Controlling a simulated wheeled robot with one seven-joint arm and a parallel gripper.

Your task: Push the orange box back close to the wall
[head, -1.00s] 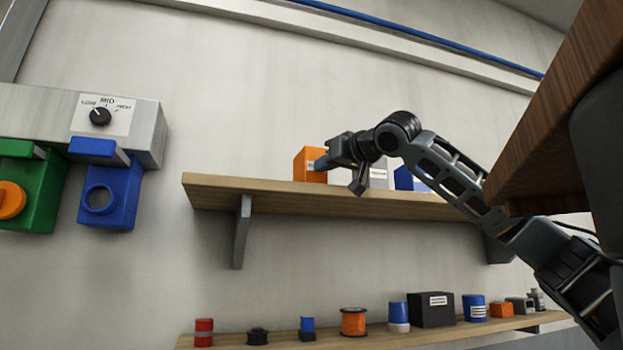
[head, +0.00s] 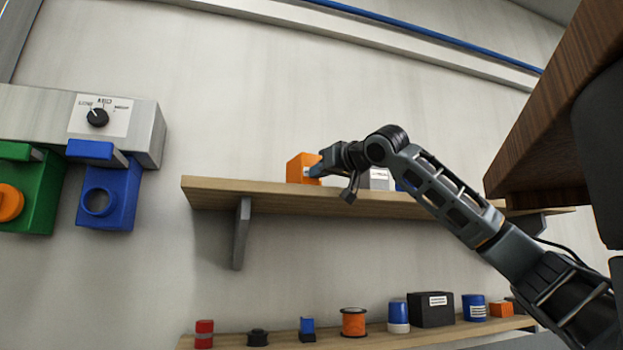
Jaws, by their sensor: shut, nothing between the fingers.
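The orange box (head: 298,167) stands upright on the upper wooden shelf (head: 225,190), left of the shelf's middle, with the wall (head: 245,110) behind it. My gripper (head: 313,171) is shut and empty. Its tip is at the right part of the box's front face and looks to be touching it. My gripper hides part of the box's right side. How wide the gap between the box and the wall is cannot be told from this low view.
A grey-white box (head: 379,179) stands on the same shelf, right of the orange box, partly behind my arm. A blue thing is mostly hidden there. A lower shelf (head: 270,342) holds several small items. The upper shelf's left end is clear.

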